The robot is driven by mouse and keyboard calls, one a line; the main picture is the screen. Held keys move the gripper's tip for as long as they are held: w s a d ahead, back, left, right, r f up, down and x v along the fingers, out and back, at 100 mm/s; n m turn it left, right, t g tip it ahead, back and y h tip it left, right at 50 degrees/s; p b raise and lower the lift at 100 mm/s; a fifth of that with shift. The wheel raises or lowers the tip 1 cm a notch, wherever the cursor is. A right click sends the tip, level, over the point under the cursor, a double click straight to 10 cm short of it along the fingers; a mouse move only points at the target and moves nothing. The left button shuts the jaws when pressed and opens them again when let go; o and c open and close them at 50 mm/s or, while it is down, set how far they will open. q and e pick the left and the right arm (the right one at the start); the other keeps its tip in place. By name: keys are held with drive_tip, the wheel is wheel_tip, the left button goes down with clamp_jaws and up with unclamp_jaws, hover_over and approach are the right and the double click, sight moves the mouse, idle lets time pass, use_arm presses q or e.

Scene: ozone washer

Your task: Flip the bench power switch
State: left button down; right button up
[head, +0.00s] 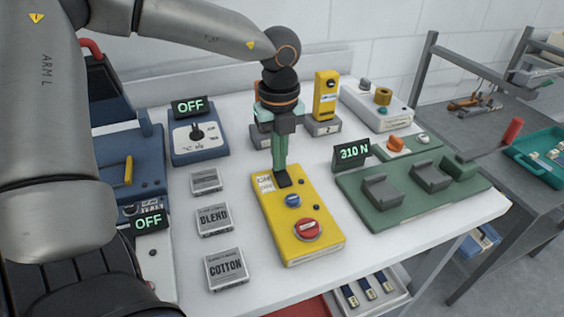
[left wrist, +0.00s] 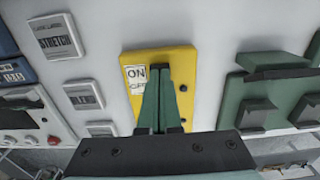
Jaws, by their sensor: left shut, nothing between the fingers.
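The yellow power box (head: 318,243) stands on the white bench with a red button, a blue button and a white ON/OFF label (left wrist: 136,76). My left gripper (head: 283,180) points down at the far end of this box, beside the label. Its green fingers are together with nothing between them. The tips are at a black part that looks like the switch. In the left wrist view the fingertips (left wrist: 160,70) cover the switch, so its position and any contact cannot be told. My right gripper is not in view.
Cards reading BLEND (head: 213,219) and COTTON (head: 226,268) lie left of the box. A green fixture (head: 400,205) with a 310 N display stands at right. A blue unit (head: 199,140) displays OFF. A yellow upright device (head: 326,95) stands behind.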

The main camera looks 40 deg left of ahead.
use_arm(q)
drive_tip(key=shift+f, duration=0.2)
drive_tip(key=shift+r+p, duration=1.6)
drive_tip(key=shift+r, duration=1.95)
